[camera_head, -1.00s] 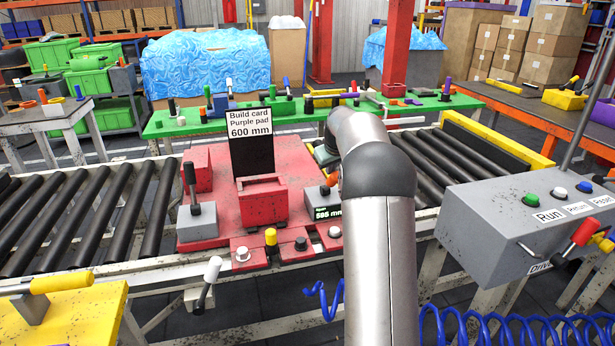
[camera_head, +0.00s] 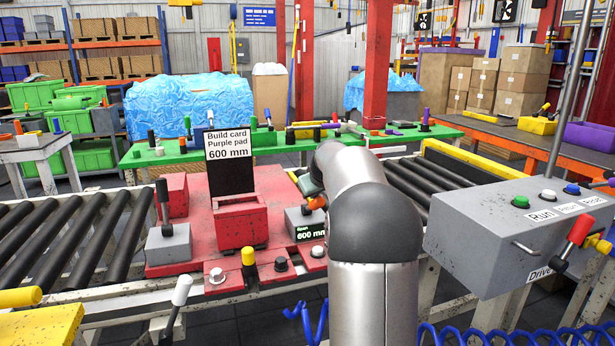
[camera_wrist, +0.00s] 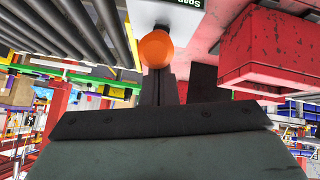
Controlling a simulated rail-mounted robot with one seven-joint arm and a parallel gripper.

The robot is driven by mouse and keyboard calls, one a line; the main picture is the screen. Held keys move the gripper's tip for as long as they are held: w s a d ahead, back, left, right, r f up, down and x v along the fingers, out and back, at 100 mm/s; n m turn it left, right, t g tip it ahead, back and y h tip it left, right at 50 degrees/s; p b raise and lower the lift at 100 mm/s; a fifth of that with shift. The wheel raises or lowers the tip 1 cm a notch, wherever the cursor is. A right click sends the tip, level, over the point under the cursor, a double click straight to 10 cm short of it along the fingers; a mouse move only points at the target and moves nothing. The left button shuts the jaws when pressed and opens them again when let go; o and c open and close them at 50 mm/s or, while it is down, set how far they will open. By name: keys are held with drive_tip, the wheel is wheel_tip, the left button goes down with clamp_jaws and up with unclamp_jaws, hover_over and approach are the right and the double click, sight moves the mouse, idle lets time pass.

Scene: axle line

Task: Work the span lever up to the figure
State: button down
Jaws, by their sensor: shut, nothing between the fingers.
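The span unit is a grey box (camera_head: 303,217) on the red fixture, with a dark display (camera_head: 311,232) reading "Span 600 mm". Its lever has an orange knob (camera_head: 316,203), partly behind my arm. The build card (camera_head: 228,146) reads "Purple pad 600 mm", the same figure. My gripper (camera_wrist: 163,85) is shut and empty. In the wrist view its fingertips are at the orange knob (camera_wrist: 155,49); whether they touch it I cannot tell. In the head view the fingers are mostly hidden by my arm.
A red block (camera_head: 240,222) stands left of the span unit, and a grey lever box (camera_head: 168,243) further left. Several buttons line the fixture's front. A control box (camera_head: 520,225) with Run, Return and Reset is at the right. Black rollers (camera_head: 70,250) flank the fixture.

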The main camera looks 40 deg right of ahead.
drive_tip(key=shift+s+f, duration=0.1)
drive_tip(key=s+a+r+p, duration=0.1)
drive_tip(key=s+r+p, duration=0.1)
drive_tip(key=r, duration=0.3)
drive_tip(key=s+a+r+p, duration=0.1)
drive_tip(key=r+p, duration=0.1)
drive_tip(key=r, duration=0.4)
drive_tip(key=shift+s+a, duration=0.35)
drive_tip(key=shift+a, duration=0.05)
drive_tip(key=shift+f, duration=0.1)
drive_tip(key=s+a+f+g+y+p, duration=0.2)
drive_tip(key=s+a+p, duration=0.3)
drive_tip(key=a, duration=0.7)
drive_tip(key=s+a+f+g+y+p, duration=0.1)
drive_tip(key=s+a+f+g+p, duration=0.1)
drive_tip(key=s+a, duration=0.75)
drive_tip(key=s+a+f+g+p, duration=0.2)
drive_tip(key=s+a, duration=0.4)
drive_tip(key=s, duration=0.3)
drive_tip(key=s+a+f+n+g+p, duration=0.1)
drive_tip(key=s+a+f+p, duration=0.1)
drive_tip(key=s+a+f, duration=0.3)
drive_tip(key=s+a, duration=0.1)
drive_tip(key=s, duration=0.3)
drive_tip(key=shift+a+f+g+p, duration=0.2)
drive_tip(key=shift+a+g+p, duration=0.15)
drive_tip(key=shift+g, duration=0.05)
